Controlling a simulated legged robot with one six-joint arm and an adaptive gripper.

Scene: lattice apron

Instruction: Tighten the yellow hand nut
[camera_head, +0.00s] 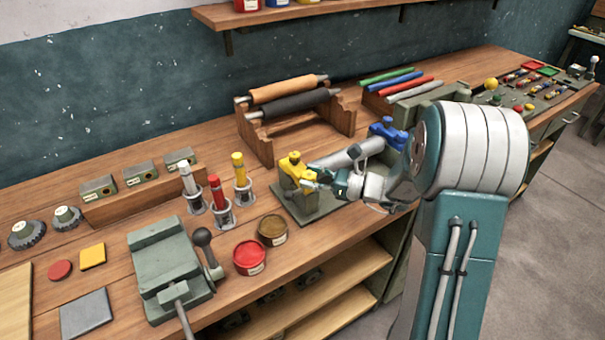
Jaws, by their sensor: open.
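The yellow hand nut (293,163) sits on top of a grey-green block at the left end of a fixture (321,203) on the bench. A blue hand nut (388,130) is at the fixture's far right end. A grey roller (347,154) lies between the two ends. My gripper (312,181) is at the right side of the yellow nut, very close to it, with its fingers pointing left. The fingers are small in this view. I cannot tell whether they touch the nut. My arm hides part of the fixture's right side.
A wooden rack with two rollers (289,90) stands behind the fixture. Red (249,257) and brown (272,230) tins stand in front left, near colored tubes in holders (219,202). A green vise (167,265) is at the front left. Colored rods (407,88) lie behind right.

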